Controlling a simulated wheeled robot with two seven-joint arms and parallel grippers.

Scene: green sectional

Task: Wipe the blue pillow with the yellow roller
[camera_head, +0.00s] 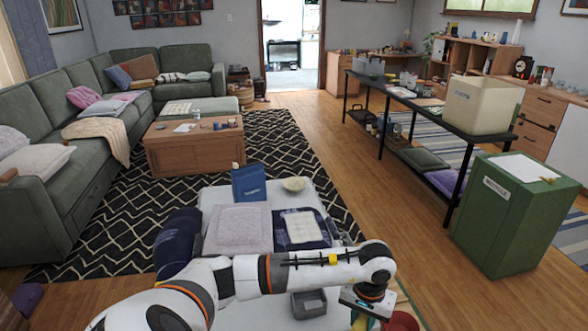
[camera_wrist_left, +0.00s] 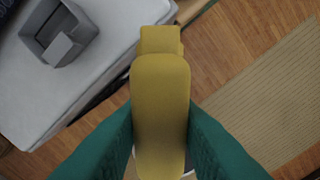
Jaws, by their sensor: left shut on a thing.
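My left gripper (camera_wrist_left: 160,130) is shut on the yellow roller (camera_wrist_left: 162,95), with a teal finger on each side of it in the left wrist view. A dark blue pillow (camera_head: 279,236) with a pale panel on top lies on the bench, behind my left forearm and apart from the roller. A pale pink-grey pillow (camera_head: 238,230) lies beside it on the left. My right gripper is not in view.
The pale bench (camera_head: 222,194) also bears a blue box (camera_head: 249,183), a bowl (camera_head: 294,184) and a grey bin (camera_head: 309,304), which shows in the wrist view (camera_wrist_left: 60,30). A dark blue bundle (camera_head: 178,240) sits at its left.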

